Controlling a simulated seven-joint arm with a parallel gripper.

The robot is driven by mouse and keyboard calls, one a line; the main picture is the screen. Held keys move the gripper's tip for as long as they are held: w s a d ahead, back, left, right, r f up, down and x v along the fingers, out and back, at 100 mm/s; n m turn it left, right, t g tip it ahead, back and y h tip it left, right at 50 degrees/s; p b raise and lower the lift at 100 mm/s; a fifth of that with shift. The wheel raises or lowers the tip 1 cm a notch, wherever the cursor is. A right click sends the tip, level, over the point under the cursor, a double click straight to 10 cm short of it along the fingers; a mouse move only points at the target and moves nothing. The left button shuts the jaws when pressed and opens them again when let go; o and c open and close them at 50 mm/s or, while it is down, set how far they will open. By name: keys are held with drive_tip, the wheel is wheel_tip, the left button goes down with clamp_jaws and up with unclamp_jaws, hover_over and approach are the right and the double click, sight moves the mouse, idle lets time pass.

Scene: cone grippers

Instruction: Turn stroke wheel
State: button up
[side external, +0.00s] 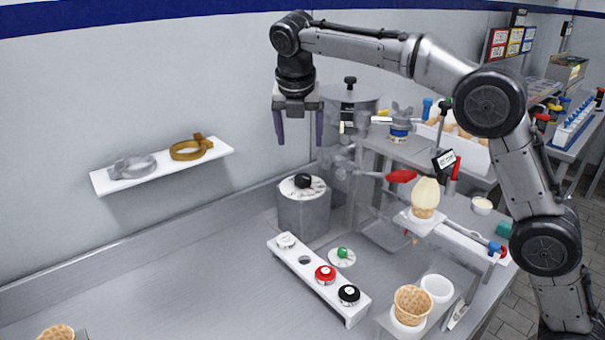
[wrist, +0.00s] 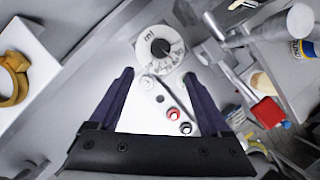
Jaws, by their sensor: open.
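The stroke wheel appears to be the round white dial with a black knob (side external: 303,181) on top of a grey cylinder (side external: 303,213). In the wrist view the dial (wrist: 158,46) shows scale marks and "ml" lettering around its black knob, just beyond the fingertips. My gripper (side external: 299,135) is open and empty, pointing down above the dial and clear of it. Its two dark purple fingers (wrist: 158,78) stand wide apart in the wrist view. Nothing hides the knob.
A white rack (side external: 318,279) with white, red and black knobs stands in front of the cylinder. A green-knobbed disc (side external: 342,256) lies beside it. A nozzle with a red handle (side external: 401,176) is to the right. A wall shelf (side external: 163,166) holds two clamps. The counter's left is mostly clear.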

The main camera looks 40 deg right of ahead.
sight(302, 177)
drive_tip(key=x, duration=1.3)
drive_tip(key=shift+c, duration=0.2)
clamp_jaws()
drive_tip(key=m+g, duration=0.1)
drive_tip(key=m, duration=0.1)
drive_tip(key=m+h, duration=0.1)
drive_tip(key=m, duration=0.2)
drive_tip(key=shift+w+g, duration=0.2)
drive_tip(key=shift+g, duration=0.2)
drive_tip(key=m+g, duration=0.1)
drive_tip(key=m, duration=0.2)
drive_tip(key=m+g, duration=0.1)
drive_tip(key=m, duration=0.2)
drive_tip(key=shift+w+m, duration=0.15)
drive_tip(key=shift+m, duration=0.15)
drive_tip(key=shift+g, duration=0.3)
